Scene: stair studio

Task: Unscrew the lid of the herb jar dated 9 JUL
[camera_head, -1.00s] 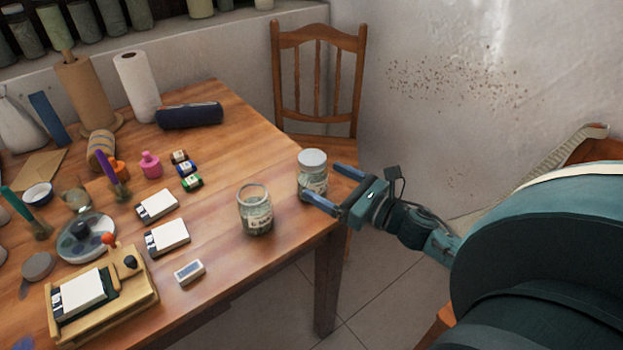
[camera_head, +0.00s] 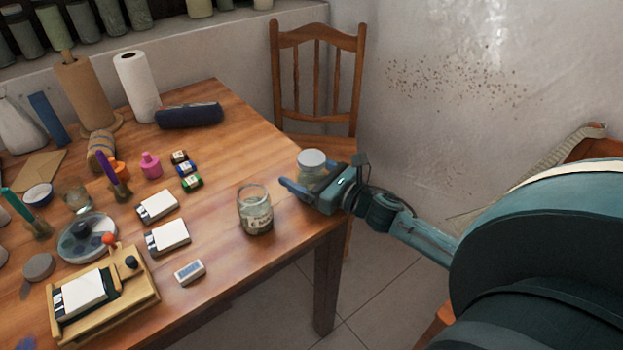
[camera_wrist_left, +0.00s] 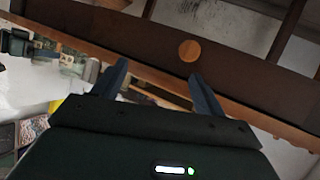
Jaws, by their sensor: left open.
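A lidded glass jar (camera_head: 312,172) with a pale lid (camera_head: 312,158) stands upright near the table's right edge; no date is readable on it. A jar without a lid (camera_head: 256,212) stands to its left, its label too small to read. My right gripper (camera_head: 298,168) has reached the lidded jar from the right. Its near finger passes in front of the glass below the lid and the far finger is mostly hidden behind the jar. The fingers look spread; contact is not clear. My left gripper (camera_wrist_left: 160,78) is open and empty in the left wrist view, away from the jars.
The wooden table (camera_head: 225,255) holds white cards (camera_head: 168,237), a small box (camera_head: 189,272), paint bottles (camera_head: 186,169), a dark roll (camera_head: 190,115) and a wooden press (camera_head: 143,300). A chair (camera_head: 318,85) stands behind the right edge.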

